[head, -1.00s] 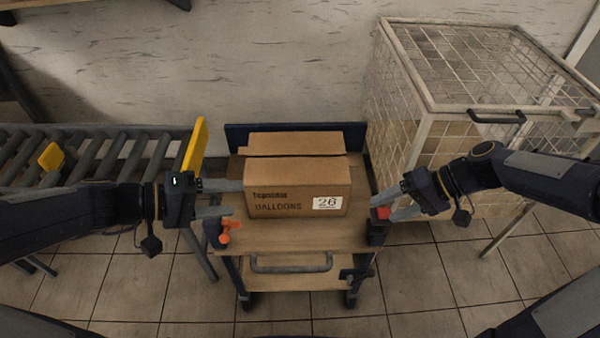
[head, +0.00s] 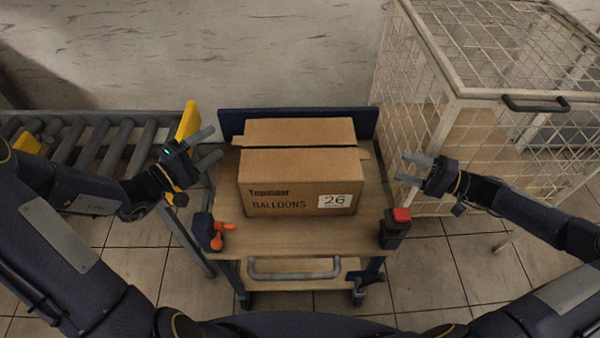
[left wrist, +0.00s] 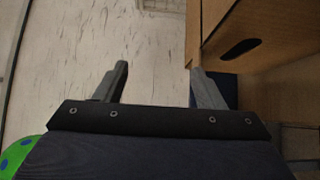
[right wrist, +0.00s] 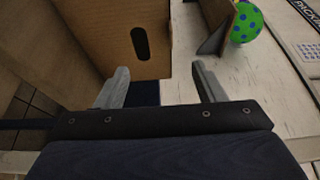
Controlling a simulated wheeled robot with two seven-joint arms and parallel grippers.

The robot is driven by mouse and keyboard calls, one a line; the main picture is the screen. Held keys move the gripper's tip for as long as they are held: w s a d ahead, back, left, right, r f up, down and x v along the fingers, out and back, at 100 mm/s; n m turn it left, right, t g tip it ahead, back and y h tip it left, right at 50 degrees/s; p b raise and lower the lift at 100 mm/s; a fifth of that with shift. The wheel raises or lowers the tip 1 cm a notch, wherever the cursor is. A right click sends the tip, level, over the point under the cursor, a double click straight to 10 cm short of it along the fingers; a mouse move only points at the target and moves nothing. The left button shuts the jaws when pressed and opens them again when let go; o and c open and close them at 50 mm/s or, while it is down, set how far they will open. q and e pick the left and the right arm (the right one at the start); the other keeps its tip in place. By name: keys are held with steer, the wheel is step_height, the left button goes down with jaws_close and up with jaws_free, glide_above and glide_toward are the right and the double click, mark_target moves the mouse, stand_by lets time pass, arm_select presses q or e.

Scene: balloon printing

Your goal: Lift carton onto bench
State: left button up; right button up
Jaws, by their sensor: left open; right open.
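The brown cardboard carton (head: 298,185), printed "BALLOONS" with a white "26" label, sits upright on the wooden top of a cart (head: 300,237). My left gripper (head: 214,144) is open and empty, left of the carton and apart from it. My right gripper (head: 402,168) is open and empty, to its right with a wider gap. Both wrist views show a carton side with a dark hand slot: the carton in the left wrist view (left wrist: 213,20) and in the right wrist view (right wrist: 100,35). I cannot identify the bench with certainty.
A roller conveyor (head: 85,140) with a yellow end plate (head: 188,120) stands left. A wire cage (head: 470,110) stands close on the right. The cart carries an orange-handled clamp (head: 215,235) and a red-topped block (head: 398,225). A green, blue-spotted ball (right wrist: 246,22) shows in the right wrist view.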

mark_target(365, 156)
arm_select(q)
step_height(365, 156, down, 8)
steer(key=r, duration=0.1)
arm_select(e)
steer(key=x, duration=1)
steer(key=shift+a, duration=0.2)
arm_select(q)
steer(key=x, duration=0.7)
steer(key=shift+w+d+f, duration=0.15)
steer(key=shift+d+f, duration=0.05)
steer(key=shift+f, duration=0.15)
arm_select(e)
steer(key=shift+w+a, duration=0.2)
steer(key=shift+a, duration=0.5)
arm_select(q)
steer(key=shift+c, duration=0.4)
arm_select(e)
steer(key=shift+c, duration=0.4)
arm_select(q)
steer(key=c, duration=1.1)
arm_select(e)
steer(key=c, duration=1.1)
